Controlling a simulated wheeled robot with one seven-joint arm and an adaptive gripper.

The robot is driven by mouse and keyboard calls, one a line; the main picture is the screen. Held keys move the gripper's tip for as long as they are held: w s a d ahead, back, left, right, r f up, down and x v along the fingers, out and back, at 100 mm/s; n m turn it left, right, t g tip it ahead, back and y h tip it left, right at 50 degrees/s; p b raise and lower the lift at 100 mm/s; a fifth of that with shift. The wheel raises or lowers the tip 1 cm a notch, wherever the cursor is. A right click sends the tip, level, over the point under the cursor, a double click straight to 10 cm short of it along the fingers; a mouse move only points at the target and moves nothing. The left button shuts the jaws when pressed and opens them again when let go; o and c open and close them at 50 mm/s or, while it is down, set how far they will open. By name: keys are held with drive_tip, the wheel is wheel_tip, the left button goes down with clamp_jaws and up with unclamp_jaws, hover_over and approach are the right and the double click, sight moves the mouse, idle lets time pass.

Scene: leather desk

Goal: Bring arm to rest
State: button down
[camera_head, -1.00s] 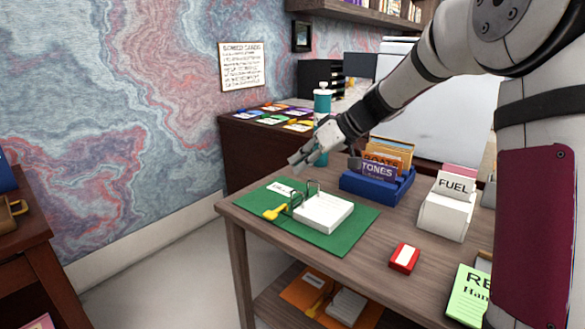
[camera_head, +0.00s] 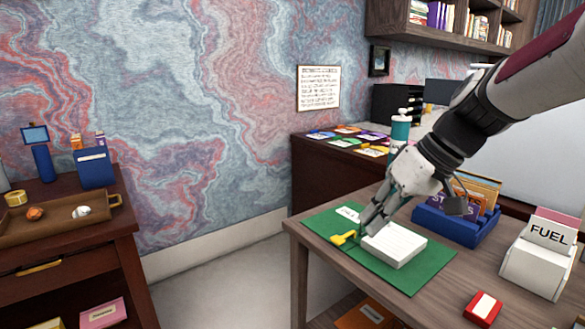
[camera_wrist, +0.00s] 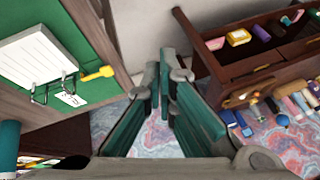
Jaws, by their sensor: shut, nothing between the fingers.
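My gripper (camera_head: 368,226) is shut and empty at the end of my arm, which reaches in from the right. In the head view its fingers overlap the white card stack (camera_head: 396,245) on the green mat (camera_head: 418,279). In the wrist view the closed fingers (camera_wrist: 163,75) point past the desk edge, with the card stack (camera_wrist: 38,58) and the yellow key-like piece (camera_wrist: 97,73) off to the left. The yellow piece (camera_head: 343,238) lies beside the stack in the head view. The gap between fingers and mat is hard to judge.
A blue file box (camera_head: 455,226), a white FUEL holder (camera_head: 535,262), a red block (camera_head: 483,307) and a teal bottle (camera_head: 400,132) stand near my arm. A dark side table (camera_head: 100,235) with a tray is at the left. Floor (camera_head: 225,285) between the furniture is clear.

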drive_tip(key=s+d+f+m+g+h, duration=0.1)
drive_tip(key=s+d+f+m+h, duration=0.1)
drive_tip(key=s, duration=0.8)
drive_tip(key=s+d+f+m+h, duration=0.1)
drive_tip(key=s+f+h, duration=0.1)
drive_tip(key=s, duration=0.8)
drive_tip(key=s+d+f+m+g+h, duration=0.1)
drive_tip(key=s+d+f+m+h, duration=0.1)
drive_tip(key=s, duration=0.8)
wheel_tip(320, 180, up, 23)
drive_tip(key=t+p, duration=0.3)
drive_tip(key=p, duration=1.7)
drive_tip(key=shift+a+f+y+p, duration=0.15)
drive_tip(key=shift+a+y+p, duration=0.1)
drive_tip(key=shift+y+p, duration=0.05)
drive_tip(key=shift+w, duration=0.1)
